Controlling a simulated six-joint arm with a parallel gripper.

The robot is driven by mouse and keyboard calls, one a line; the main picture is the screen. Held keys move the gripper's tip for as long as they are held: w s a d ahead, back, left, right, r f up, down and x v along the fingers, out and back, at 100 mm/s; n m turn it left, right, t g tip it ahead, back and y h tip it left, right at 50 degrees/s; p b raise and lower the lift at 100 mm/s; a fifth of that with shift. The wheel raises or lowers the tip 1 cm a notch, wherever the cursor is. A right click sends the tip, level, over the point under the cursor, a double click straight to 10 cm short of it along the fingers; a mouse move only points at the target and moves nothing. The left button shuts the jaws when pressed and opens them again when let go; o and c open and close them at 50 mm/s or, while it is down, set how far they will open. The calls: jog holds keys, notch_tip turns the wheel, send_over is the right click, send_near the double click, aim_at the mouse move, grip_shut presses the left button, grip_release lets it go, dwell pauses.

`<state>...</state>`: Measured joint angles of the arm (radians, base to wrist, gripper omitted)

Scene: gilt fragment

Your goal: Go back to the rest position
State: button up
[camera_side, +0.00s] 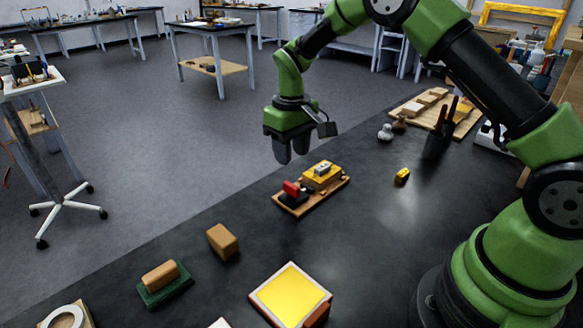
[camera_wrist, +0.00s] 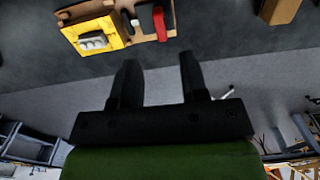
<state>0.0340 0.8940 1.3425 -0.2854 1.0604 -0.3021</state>
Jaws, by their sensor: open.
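My gripper (camera_side: 291,150) hangs pointing down above the dark bench in the side view, apart from everything below it. In the wrist view its two fingers (camera_wrist: 157,68) stand apart with nothing between them. Below it in the side view is a small wooden board (camera_side: 318,203). On the board are a yellow block (camera_side: 312,182) with a small grey piece (camera_side: 322,168) on top and a red-and-black tool (camera_side: 292,189). The wrist view shows the yellow block (camera_wrist: 72,34), grey piece (camera_wrist: 93,41) and red part (camera_wrist: 159,22) beyond my fingertips.
A brown block (camera_side: 223,241), a green base with a tan block (camera_side: 165,283) and a yellow-topped tray (camera_side: 291,295) lie nearer the front. A small yellow item (camera_side: 402,176), a dark holder with tools (camera_side: 437,143) and a wooden board with blocks (camera_side: 409,107) lie to the right.

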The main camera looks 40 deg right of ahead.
jog(key=shift+r, duration=0.65)
jog(key=s+a+r+m+t+y, duration=0.1)
jog(key=s+r+t, duration=0.1)
jog(key=s+r, duration=0.45)
jog(key=s+a+r+m+t, duration=0.1)
jog(key=s+r, duration=0.2)
jog(key=r, duration=0.6)
jog(key=s+a+r+m+t+y, duration=0.1)
jog(key=s+t, duration=0.3)
jog(key=s, duration=1.1)
jog(key=shift+a+r+m, duration=0.4)
jog(key=shift+a+r, duration=0.1)
jog(key=shift+r, duration=0.15)
